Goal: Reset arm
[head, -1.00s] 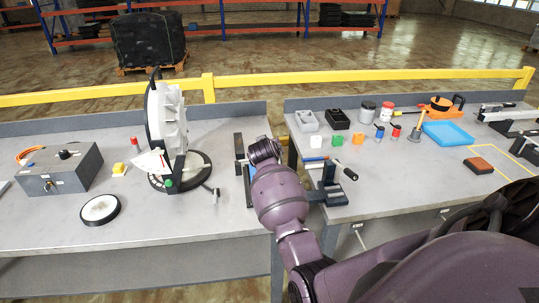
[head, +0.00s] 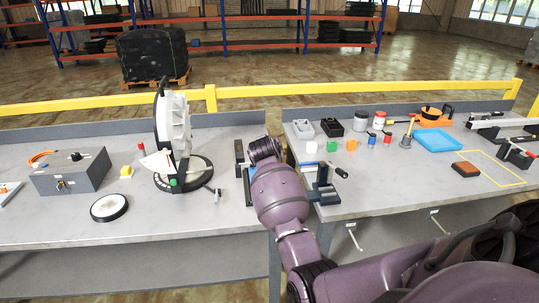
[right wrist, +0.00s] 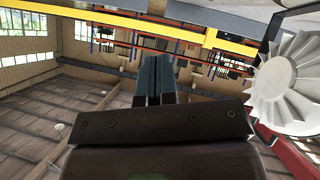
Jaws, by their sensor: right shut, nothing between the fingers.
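My right arm comes in from the lower right in the head view and reaches up to the gap between the two workbenches. Its wrist end hides the fingers there. In the right wrist view my right gripper (right wrist: 152,80) is shut, its two fingers side by side with nothing between them. My left gripper is not in view.
A grey control box (head: 70,172), a round white disc (head: 109,207) and a yellow button (head: 126,171) are on the left bench. A vise (head: 324,190) stands just right of my arm. The right bench holds a blue tray (head: 438,139) and an orange-brown block (head: 466,169). A yellow rail (head: 350,88) runs behind.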

